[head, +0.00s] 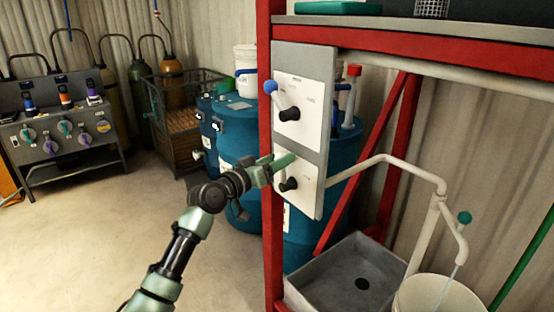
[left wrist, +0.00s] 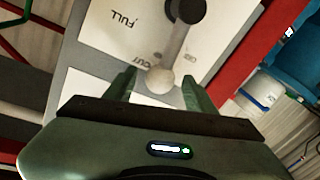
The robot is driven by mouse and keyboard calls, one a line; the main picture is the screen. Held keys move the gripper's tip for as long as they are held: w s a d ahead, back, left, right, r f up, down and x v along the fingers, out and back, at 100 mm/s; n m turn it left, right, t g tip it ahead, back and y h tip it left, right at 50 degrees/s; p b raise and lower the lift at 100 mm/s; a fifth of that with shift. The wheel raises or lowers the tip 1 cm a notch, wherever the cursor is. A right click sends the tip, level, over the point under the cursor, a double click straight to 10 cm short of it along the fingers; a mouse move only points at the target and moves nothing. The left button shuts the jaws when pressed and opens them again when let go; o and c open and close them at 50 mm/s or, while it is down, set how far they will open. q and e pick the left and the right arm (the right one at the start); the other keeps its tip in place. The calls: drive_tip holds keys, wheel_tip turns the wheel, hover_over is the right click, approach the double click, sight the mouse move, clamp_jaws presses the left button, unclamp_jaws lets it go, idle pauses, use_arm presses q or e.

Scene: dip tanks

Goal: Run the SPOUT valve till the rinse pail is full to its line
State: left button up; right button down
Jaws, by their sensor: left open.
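My left gripper (head: 280,167) is at the lower valve plate (head: 306,180) of the grey panel in the head view. The left wrist view shows the lower lever's pale ball (left wrist: 159,79) between its open fingers, with the dark hub (left wrist: 187,9) beyond. Whether a finger touches the ball I cannot tell. The plate reads "FULL" in that view. A white pipe (head: 400,164) leads from the panel to a spout (head: 461,245). A thin pale stream runs from the spout into the white pail (head: 405,302), cut off by the frame's bottom. Its line and water level are hidden. My right gripper is not in view.
An upper lever with a blue ball (head: 271,87) is above my left gripper. A red post (head: 266,210) stands close beside it. A grey sink (head: 345,270) lies below, left of the pail. Blue drums (head: 233,130) stand behind. The floor at left is clear.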

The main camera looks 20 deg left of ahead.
use_arm(q)
clamp_jaws()
drive_tip(key=shift+f, duration=0.1)
idle(1.3)
